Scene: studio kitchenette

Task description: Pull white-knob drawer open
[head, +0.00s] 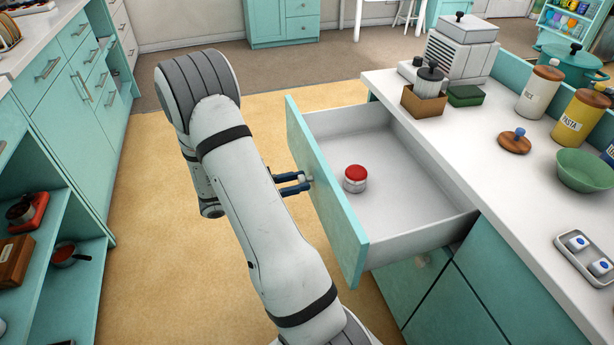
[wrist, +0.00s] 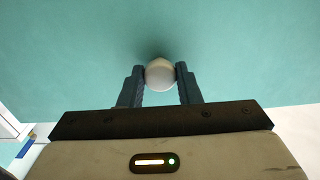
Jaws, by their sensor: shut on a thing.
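The drawer (head: 425,232) stands pulled well out of the counter on the right, its teal front (head: 325,205) facing my arm. Inside it is a round tin with a red lid (head: 355,176); the rest of the visible drawer floor is bare. My gripper (head: 303,182) is at the outer face of the drawer front. In the wrist view, the white knob (wrist: 160,74) sits between the two dark fingers, which are shut on it from both sides.
The white worktop (head: 500,165) right of the drawer holds canisters, a green bowl (head: 584,170) and a tray (head: 584,255). Teal cabinets (head: 70,110) with open shelves line the left. The tan floor mat (head: 150,250) between them is clear except for my arm above it.

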